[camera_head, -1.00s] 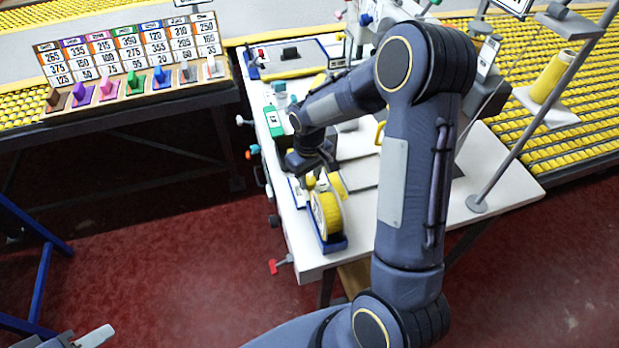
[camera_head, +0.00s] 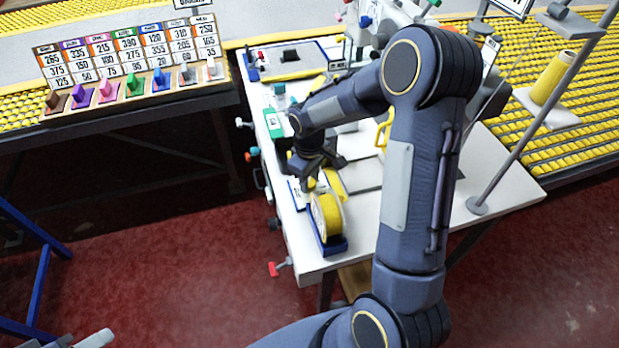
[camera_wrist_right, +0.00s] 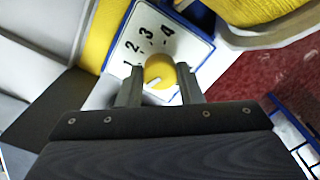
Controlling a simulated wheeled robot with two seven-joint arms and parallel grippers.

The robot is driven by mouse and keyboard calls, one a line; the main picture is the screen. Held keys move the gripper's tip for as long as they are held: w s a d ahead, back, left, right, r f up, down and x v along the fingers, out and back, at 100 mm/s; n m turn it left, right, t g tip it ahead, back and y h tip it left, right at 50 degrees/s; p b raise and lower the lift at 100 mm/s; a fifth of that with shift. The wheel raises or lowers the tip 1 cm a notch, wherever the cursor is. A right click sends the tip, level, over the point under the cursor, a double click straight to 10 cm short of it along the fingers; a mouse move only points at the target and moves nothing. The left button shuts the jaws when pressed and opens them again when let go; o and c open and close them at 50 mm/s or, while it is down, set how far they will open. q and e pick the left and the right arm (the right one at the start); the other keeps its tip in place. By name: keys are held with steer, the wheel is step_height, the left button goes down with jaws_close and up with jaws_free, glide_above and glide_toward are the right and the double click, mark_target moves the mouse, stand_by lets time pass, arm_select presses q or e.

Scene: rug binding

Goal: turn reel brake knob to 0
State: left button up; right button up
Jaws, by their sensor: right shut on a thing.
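The yellow brake knob (camera_wrist_right: 160,72) sits on a white dial plate (camera_wrist_right: 147,39) with a blue edge, marked 1, 2, 3, 4. A white mark on the knob points to the lower left, below the 1; a 0 is not visible there. My right gripper (camera_wrist_right: 160,82) is shut on the knob, one finger on each side. In the head view my right gripper (camera_head: 314,177) is over the yellow reel (camera_head: 328,213) on its blue base, and the knob is mostly hidden. Pale parts at the bottom left, perhaps my left gripper (camera_head: 83,340), are cut off.
The white table (camera_head: 312,262) has several coloured handles along its left edge. A yellow thread cone (camera_head: 552,78) stands on a pole shelf at the right. A rack of coloured pegs (camera_head: 135,88) is at the far left. Red floor lies open in front.

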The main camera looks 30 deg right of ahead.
mark_target(310, 182)
steer(key=o, duration=1)
steer(key=shift+r, duration=0.1)
step_height(310, 182, up, 8)
steer(key=shift+f, duration=0.15)
